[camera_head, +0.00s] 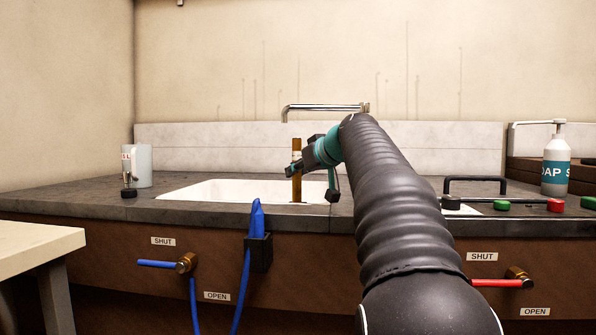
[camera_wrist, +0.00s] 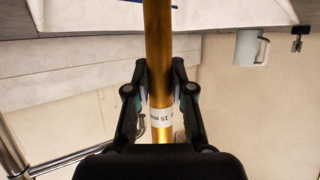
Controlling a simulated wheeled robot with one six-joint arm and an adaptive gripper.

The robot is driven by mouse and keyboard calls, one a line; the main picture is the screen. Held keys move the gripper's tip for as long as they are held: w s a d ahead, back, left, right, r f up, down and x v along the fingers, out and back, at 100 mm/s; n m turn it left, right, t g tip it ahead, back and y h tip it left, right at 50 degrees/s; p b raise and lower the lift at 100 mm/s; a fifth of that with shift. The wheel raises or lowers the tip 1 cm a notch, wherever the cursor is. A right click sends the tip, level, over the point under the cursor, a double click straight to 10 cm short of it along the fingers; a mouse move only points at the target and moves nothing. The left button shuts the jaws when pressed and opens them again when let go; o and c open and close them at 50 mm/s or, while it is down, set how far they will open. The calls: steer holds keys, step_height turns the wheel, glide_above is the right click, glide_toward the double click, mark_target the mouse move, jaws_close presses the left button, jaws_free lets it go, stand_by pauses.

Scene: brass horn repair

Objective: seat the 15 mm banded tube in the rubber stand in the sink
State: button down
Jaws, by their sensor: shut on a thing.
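The brass-coloured tube (camera_head: 297,157) stands about upright over the sink (camera_head: 225,190), with a pale band near its top. In the wrist view the tube (camera_wrist: 158,40) runs between my fingers, and its white label (camera_wrist: 160,118) reads "15 mm". My gripper (camera_head: 300,168) is shut on the tube's upper part. The tube's lower end is hidden behind the sink's front rim in the head view and lies out of frame in the wrist view. The rubber stand cannot be made out in either view, so I cannot tell whether the tube touches it.
A chrome faucet (camera_head: 325,107) reaches over the sink behind the tube. A white jug (camera_head: 140,165) stands left on the counter (camera_head: 75,197). A soap bottle (camera_head: 556,165) and a dark handle (camera_head: 475,181) are at right. A blue hose (camera_head: 257,218) hangs at the counter's front.

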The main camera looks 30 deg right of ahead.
steer(key=shift+f+b, duration=0.5)
steer(key=shift+f, duration=0.1)
steer(key=c, duration=0.9)
jaws_free()
steer(key=v, duration=0.8)
